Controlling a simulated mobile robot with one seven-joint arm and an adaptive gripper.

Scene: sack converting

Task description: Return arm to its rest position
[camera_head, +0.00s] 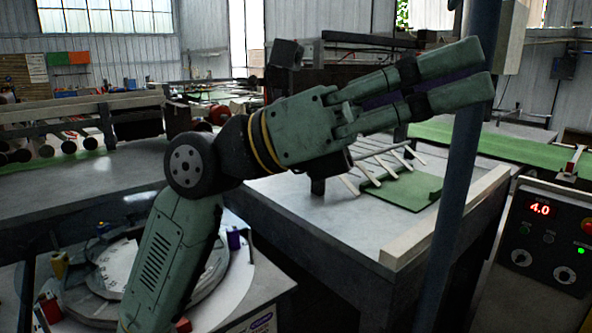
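My green arm rises from the bottom of the head view to a dark round joint. From there my gripper (483,69) stretches up and to the right, above the grey worktable (345,225). Its two long green fingers lie side by side with a narrow gap between them.
A green plate (405,190) with pale rods beside it lies on the worktable, which has a raised pale edge (440,222). A control box (548,237) reading 4.0 stands at right. A round dial-like disc (110,275) sits low left, partly behind my arm. A roller machine (85,120) stands behind.

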